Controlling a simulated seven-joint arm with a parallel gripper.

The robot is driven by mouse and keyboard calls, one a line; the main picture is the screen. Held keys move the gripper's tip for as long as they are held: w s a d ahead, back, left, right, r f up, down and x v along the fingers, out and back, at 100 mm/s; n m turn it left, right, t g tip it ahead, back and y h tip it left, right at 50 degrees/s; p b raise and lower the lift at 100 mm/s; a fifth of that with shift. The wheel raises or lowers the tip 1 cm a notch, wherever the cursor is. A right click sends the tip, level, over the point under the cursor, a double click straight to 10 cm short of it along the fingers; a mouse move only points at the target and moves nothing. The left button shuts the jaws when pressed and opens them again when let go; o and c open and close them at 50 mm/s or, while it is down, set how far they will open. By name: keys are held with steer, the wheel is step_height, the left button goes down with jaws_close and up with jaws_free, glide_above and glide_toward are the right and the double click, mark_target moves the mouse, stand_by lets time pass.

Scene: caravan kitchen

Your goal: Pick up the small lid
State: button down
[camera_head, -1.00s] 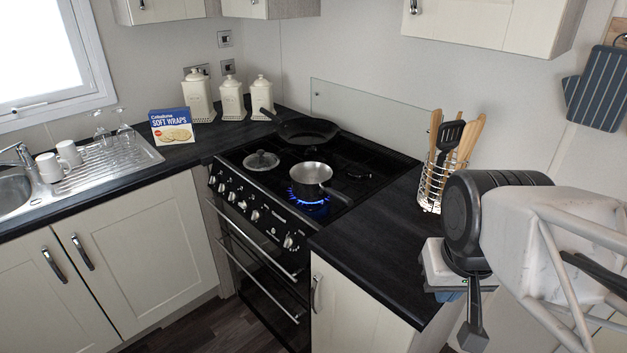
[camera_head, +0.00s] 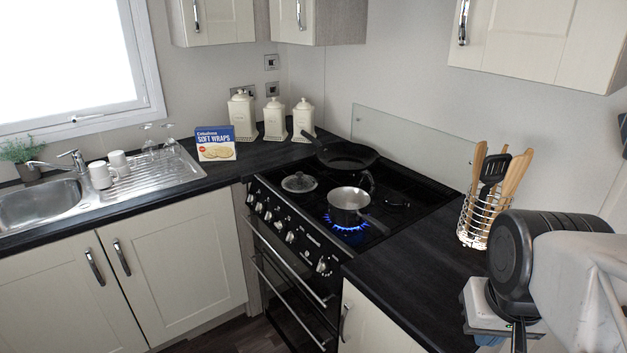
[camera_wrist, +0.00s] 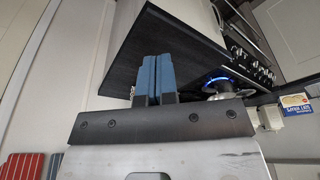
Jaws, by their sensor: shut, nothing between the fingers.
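A small round lid (camera_head: 299,182), with a dark knob and a metal rim, lies flat on the left front of the black hob in the head view. I do not make it out in the wrist view. My gripper shows in the wrist view with its two blue fingers (camera_wrist: 156,62) together, shut and empty. It is off to the right of the hob, well apart from the lid. In the head view my arm fills the lower right corner, and the fingertips are not clearly seen.
A saucepan (camera_head: 347,204) sits over a lit blue flame (camera_head: 345,226), right of the lid. A dark frying pan (camera_head: 345,155) is behind. A utensil rack (camera_head: 482,218) stands on the right worktop (camera_head: 415,275). Canisters (camera_head: 243,117) and a wraps box (camera_head: 216,144) stand left. The worktop's front is clear.

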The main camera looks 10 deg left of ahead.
stand_by(0.4)
steer(key=c, duration=0.7)
jaws_free()
